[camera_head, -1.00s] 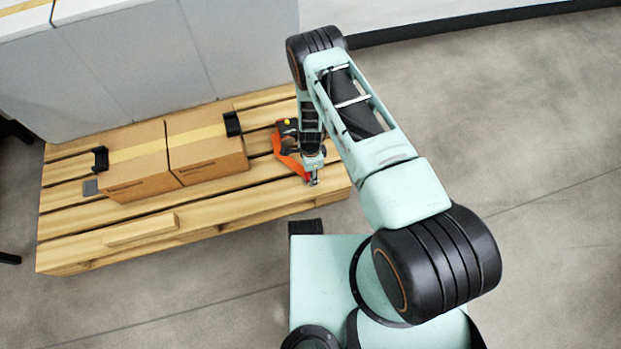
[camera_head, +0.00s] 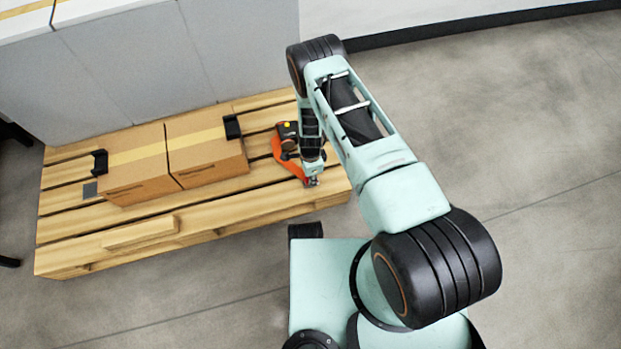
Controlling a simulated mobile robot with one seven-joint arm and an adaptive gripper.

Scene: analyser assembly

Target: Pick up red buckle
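A red-orange strap-like thing (camera_head: 285,160), likely the red buckle, lies on the right part of the wooden pallet, bent in an angle. A dark part with a yellow spot (camera_head: 287,127) sits at its far end. My gripper (camera_head: 312,183) points down at its near end, close to the pallet's right front. The gripper is small here and its fingers are hard to make out, so I cannot tell whether they touch or hold the red part. My arm hides some of the area to the right of it.
Two cardboard boxes (camera_head: 205,158) stand side by side on the pallet (camera_head: 215,208), with black clips at their outer ends. A loose wooden block (camera_head: 140,232) lies near the front edge. Grey cabinets (camera_head: 140,70) stand behind. The floor to the right is clear.

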